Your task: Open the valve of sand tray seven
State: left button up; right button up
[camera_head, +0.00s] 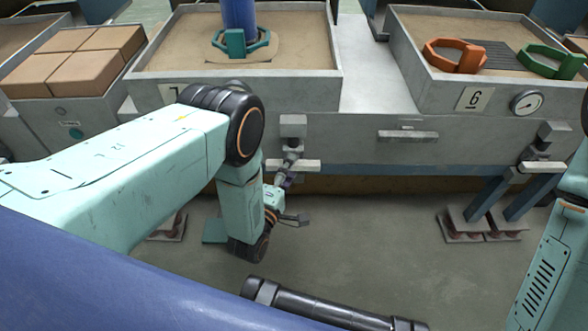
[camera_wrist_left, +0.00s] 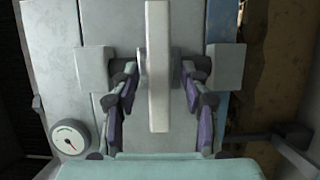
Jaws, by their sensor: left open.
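Sand tray seven (camera_head: 245,75) stands at upper left of the head view, a grey tray of sand; its number plate is partly hidden by my left arm. Its valve has a grey body (camera_head: 293,127) and a pale lever (camera_head: 308,166) lying crosswise below it on the bench front. In the left wrist view the lever (camera_wrist_left: 158,75) shows as a pale upright bar. My left gripper (camera_head: 288,182) is open at the lever. In the wrist view the fingers of my left gripper (camera_wrist_left: 159,98) stand either side of the lever, with gaps; neither visibly touches it.
Tray six (camera_head: 435,95) stands to the right with orange (camera_head: 455,55) and green (camera_head: 552,62) clamps, a gauge (camera_head: 527,102) and its own valve lever (camera_head: 541,168). Brown blocks (camera_head: 75,60) lie at left. Floor below is mostly clear. A gauge (camera_wrist_left: 70,137) shows in the wrist view.

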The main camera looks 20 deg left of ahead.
pick_arm(q)
jog(key=shift+w+d, duration=0.15)
jog(key=shift+w, duration=0.85)
grip_shut()
